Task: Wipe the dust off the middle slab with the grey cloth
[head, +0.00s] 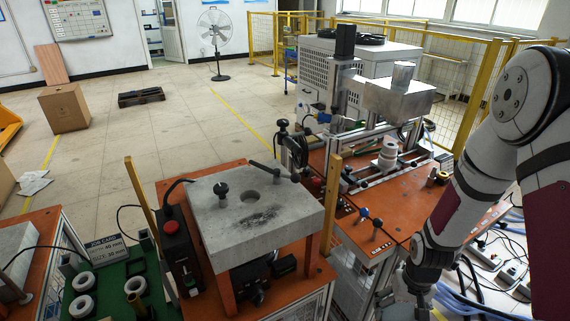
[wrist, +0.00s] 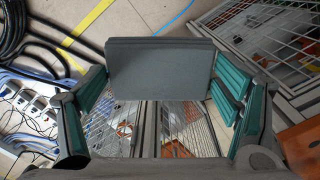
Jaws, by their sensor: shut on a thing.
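The middle slab (head: 225,222) is a thick pale grey block with a round hole, on a stand on an orange-topped bench. A dark, speckled patch of dust (head: 260,216) lies on its top, in front of the hole. My gripper (head: 408,300) is low at the bottom right in the head view, well to the right of the slab and apart from it. In the wrist view my gripper (wrist: 160,92) is shut on the grey cloth (wrist: 158,68), a folded dark grey pad between the green-lined fingers. The cloth cannot be made out in the head view.
Black knobbed clamps (head: 222,190) stand on the slab's top. A red-button control box (head: 176,245) and a wooden post (head: 140,200) are at its left. A machine bench (head: 375,225) with upright knobs stands between my gripper and the slab. Cables and power strips (head: 490,256) lie on the floor at right.

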